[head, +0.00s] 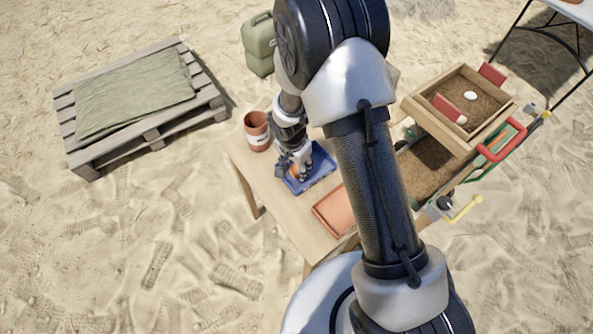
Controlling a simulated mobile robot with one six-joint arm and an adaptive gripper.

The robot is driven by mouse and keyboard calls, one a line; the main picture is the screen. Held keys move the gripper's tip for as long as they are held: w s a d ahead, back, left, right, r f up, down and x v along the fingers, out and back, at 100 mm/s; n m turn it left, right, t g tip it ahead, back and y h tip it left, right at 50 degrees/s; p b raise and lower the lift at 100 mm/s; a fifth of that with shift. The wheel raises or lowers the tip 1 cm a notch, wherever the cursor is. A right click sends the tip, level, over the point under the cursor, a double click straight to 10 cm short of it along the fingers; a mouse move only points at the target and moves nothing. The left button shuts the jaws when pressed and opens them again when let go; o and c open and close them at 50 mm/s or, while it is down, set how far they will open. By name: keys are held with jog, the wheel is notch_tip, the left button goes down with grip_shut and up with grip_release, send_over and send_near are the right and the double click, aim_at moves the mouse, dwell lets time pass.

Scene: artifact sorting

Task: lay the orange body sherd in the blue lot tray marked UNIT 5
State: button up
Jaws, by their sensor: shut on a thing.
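The blue tray (322,162) lies on a wooden table, partly hidden behind my gripper and arm. No marking can be read on it from here. My gripper (300,174) points down over the left part of the blue tray. It is shut on an orange sherd (293,172), of which only a small part shows between and beside the fingers. I cannot tell whether the sherd touches the tray floor.
An orange-red tray (334,211) lies nearer on the same table (262,182). A terracotta pot (257,131) stands close left of my gripper. A wooden sieve box (447,129) is to the right. A pallet (96,157) with a cloth and a green jerrycan (258,45) stand on the sand.

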aim_at(296, 170)
jog(key=shift+f+b, duration=0.35)
jog(key=shift+f, duration=1.05)
jog(key=shift+f, duration=0.1)
jog(key=o, duration=0.6)
jog(key=shift+o, duration=0.2)
notch_tip(296, 170, up, 12)
jog(key=s+p, duration=0.1)
jog(key=p, duration=0.3)
jog(key=shift+a, duration=0.45)
